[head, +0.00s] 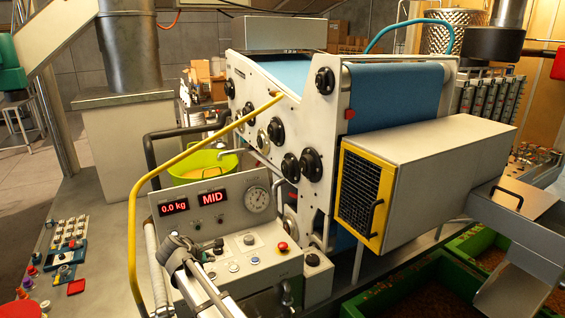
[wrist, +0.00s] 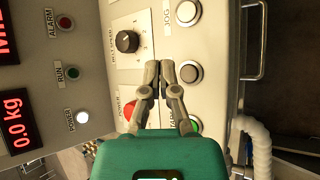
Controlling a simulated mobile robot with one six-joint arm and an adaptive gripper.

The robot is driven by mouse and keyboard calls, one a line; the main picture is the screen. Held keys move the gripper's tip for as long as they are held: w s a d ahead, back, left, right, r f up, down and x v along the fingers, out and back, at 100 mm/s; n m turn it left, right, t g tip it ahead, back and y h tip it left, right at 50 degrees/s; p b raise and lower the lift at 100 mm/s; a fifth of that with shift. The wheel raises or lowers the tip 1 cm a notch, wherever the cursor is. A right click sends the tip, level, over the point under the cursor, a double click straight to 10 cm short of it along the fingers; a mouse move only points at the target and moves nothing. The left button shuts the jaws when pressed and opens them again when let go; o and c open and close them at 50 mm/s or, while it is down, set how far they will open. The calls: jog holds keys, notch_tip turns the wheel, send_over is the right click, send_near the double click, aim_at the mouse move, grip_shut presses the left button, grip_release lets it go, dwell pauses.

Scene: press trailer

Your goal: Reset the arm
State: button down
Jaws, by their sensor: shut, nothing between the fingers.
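My gripper (wrist: 167,70) shows in the wrist view, with its two grey fingers shut together and empty. Its teal body (wrist: 155,155) fills the lower middle. The fingertips are in front of the control panel (head: 229,220), between a black knob (wrist: 126,42) and a grey button (wrist: 190,73). I cannot tell whether they touch the panel. In the head view, a grey jointed part stands before the panel's lower left; the fingertips are not clear there.
A yellow rail (head: 131,225) curves along the panel's left side. A red button (head: 282,247) sits on the panel's right. A boxed unit with a yellow-framed grille (head: 365,195) juts out at right. Green bins (head: 405,287) stand below it. A metal handle (wrist: 262,40) borders the panel.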

jog(key=s+d+f+m+g+b, duration=0.1)
jog(key=d+f+m, duration=0.15)
jog(key=d, duration=0.55)
jog(key=s+d+f+m+g, duration=0.15)
jog(key=d+m, duration=0.25)
jog(key=d, duration=0.4)
jog(key=d+f+m+g+b, duration=0.1)
jog(key=d+f+m+g, duration=0.15)
jog(key=d, duration=0.65)
jog(key=s+d+f+m+g+y+b, duration=0.1)
jog(key=s+d+m, duration=0.5)
jog(key=d, duration=0.3)
jog(key=s+d+f+m+g+y+b, duration=0.1)
jog(key=s+d+f+m+g+y, duration=0.1)
jog(key=s+d+m, duration=0.5)
jog(key=shift+s+d+y, duration=0.3)
jog(key=shift+s+d, duration=0.2)
jog(key=shift+d, duration=1.3)
dwell(0.7)
